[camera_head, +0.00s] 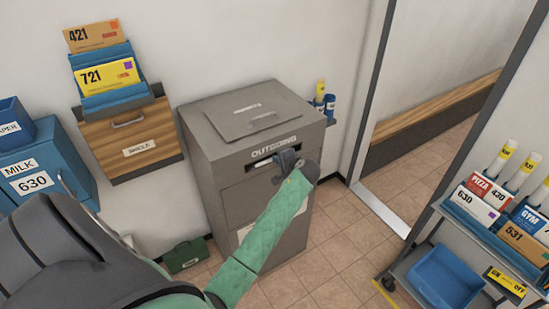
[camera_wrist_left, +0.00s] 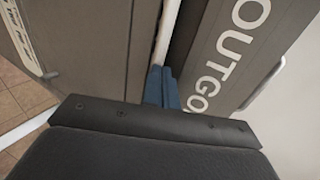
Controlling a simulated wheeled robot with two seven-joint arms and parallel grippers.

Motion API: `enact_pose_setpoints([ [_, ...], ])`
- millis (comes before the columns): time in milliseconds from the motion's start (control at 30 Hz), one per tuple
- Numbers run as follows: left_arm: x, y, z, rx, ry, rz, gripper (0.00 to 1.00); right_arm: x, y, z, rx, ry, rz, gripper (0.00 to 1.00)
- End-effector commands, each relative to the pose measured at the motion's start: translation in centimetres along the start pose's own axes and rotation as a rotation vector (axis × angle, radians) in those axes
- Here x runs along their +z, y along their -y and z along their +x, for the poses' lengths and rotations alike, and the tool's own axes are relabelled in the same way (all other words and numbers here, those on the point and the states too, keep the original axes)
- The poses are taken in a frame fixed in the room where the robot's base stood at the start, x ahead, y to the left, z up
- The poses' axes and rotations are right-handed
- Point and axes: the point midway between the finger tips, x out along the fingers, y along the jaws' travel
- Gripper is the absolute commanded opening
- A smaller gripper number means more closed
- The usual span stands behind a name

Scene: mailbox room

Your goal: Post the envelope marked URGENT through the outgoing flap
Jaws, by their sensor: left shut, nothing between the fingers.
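The grey outgoing box (camera_head: 222,117) stands against the back wall, with OUTGOING lettered above its slot. My left gripper (camera_head: 279,160) is at the slot on the box's front. In the left wrist view its blue fingertips (camera_wrist_left: 162,88) are together with nothing between them, close to the slot. A thin white edge (camera_head: 262,163) shows in the slot, and a white strip (camera_wrist_left: 168,32) shows beyond the fingertips in the wrist view. I cannot tell whether it is an envelope. No URGENT marking is readable. My right gripper is not in view.
A wooden wall shelf (camera_head: 131,137) with a blue rack of envelopes hangs left of the box. A blue mailbox (camera_head: 48,172) marked 630 is farther left. A cart (camera_head: 405,272) with envelopes and a blue tray (camera_head: 445,276) stands at right. Tiled floor is clear between box and cart.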

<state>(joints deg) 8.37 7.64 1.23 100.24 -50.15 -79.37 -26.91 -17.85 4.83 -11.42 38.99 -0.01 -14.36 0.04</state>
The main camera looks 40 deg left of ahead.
Motion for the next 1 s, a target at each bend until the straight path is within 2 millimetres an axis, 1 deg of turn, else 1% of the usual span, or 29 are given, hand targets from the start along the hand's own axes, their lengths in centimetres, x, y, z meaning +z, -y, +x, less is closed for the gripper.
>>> enact_pose_setpoints([
  [33, 0.0, -0.3, 0.1, 0.0, 0.0, 0.0, 0.0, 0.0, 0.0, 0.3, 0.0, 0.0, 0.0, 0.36],
  [433, -0.1, -0.4, 1.3, 0.0, 0.0, 0.0, 0.0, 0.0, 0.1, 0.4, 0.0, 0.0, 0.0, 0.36],
  [1000, -0.1, -0.2, 1.8, 0.0, 0.0, 0.0, 0.0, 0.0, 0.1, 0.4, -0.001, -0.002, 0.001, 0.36],
])
